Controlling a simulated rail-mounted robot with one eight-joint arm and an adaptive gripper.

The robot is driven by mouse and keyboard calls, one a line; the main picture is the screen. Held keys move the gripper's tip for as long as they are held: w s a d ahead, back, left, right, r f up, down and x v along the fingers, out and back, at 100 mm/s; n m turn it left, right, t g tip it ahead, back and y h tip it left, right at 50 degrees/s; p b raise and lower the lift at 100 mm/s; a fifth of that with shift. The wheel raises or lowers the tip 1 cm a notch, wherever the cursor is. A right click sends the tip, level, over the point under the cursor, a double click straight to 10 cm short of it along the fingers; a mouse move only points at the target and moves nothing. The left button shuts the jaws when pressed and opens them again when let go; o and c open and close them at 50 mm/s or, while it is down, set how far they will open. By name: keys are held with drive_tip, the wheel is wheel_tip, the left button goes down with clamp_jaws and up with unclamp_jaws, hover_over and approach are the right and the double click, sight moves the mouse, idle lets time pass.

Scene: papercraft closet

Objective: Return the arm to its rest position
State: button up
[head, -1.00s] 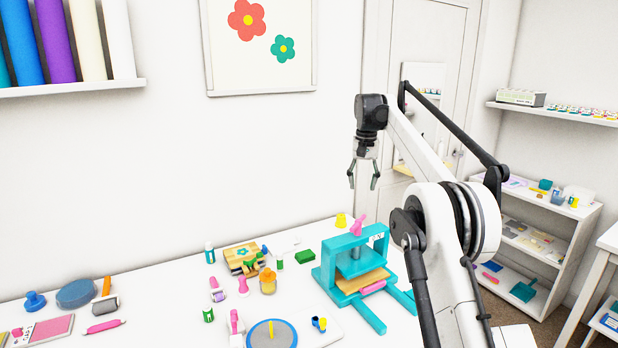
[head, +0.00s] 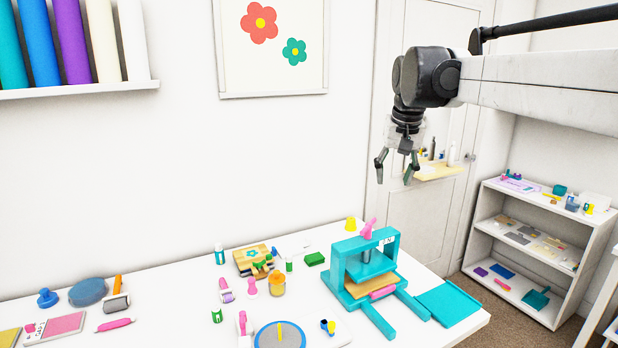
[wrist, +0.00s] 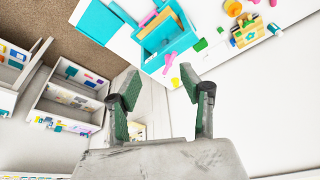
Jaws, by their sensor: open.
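My gripper (head: 397,168) hangs in the air above and to the right of the teal press, its fingers pointing down, spread apart and empty. In the wrist view my gripper (wrist: 162,95) shows two green-padded fingers with a wide gap and nothing between them. My white arm reaches in from the right edge of the head view. The teal press (head: 370,268) stands on the white table, well below the gripper, with a pink-handled piece on top. It also shows in the wrist view (wrist: 172,38).
A shelf unit (head: 530,250) stands at the right beside the door (head: 420,205). The air around my gripper looks clear.

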drive_tip(key=s+f+t, duration=0.2)
drive_tip(key=s+f, duration=0.2)
drive_tip(key=s, duration=1.4)
drive_tip(key=s+f+n+t, duration=0.1)
drive_tip(key=s+f, duration=1.3)
drive_tip(key=s, duration=0.2)
drive_tip(key=shift+s+t, duration=0.3)
drive_tip(key=shift+s, duration=0.05)
drive_tip(key=shift+o, duration=0.2)
